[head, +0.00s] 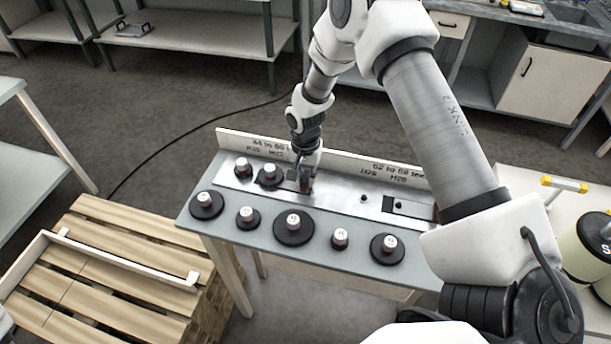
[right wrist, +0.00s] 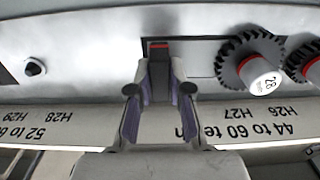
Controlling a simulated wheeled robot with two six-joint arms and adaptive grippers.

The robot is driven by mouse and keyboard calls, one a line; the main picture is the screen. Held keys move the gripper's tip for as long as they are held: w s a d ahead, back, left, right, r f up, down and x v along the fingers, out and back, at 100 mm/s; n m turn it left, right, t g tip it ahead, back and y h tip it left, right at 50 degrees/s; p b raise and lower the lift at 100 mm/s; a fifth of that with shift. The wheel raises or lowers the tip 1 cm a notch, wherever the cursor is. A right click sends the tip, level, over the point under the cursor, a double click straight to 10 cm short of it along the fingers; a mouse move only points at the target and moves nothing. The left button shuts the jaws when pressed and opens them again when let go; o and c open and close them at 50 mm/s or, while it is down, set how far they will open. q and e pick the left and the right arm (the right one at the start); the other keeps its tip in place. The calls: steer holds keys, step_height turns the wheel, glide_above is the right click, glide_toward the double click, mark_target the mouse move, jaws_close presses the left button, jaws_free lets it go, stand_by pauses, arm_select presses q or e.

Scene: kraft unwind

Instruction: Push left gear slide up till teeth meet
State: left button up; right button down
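The left slide's toothed gear (right wrist: 250,62), dark with a white hub marked 28, sits on the metal plate (head: 335,204). It also shows in the head view (head: 269,177). A second dark gear (right wrist: 306,62) lies beside it, on its left in the head view (head: 243,170). Their teeth are very close; I cannot tell whether they mesh. My right gripper (right wrist: 159,75) points down at the slide's end, right of the gears in the head view (head: 305,184). A small red-marked part (right wrist: 158,44) shows at its fingertips; the grip is unclear. My left gripper is out of view.
Several loose dark gears, including a large one (head: 293,228), lie along the table's front edge. A labelled upright board (head: 345,163) runs behind the plate. Another slot (head: 408,208) is on the plate's right. A wooden pallet (head: 110,260) stands at left.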

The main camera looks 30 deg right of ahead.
steer(key=shift+w+a+b, duration=0.45)
steer(key=shift+w+a, duration=0.35)
steer(key=shift+w, duration=0.15)
steer(key=c, duration=1.1)
jaws_free()
steer(key=shift+d, duration=0.1)
step_height(320, 180, up, 12)
steer(key=shift+f, duration=0.1)
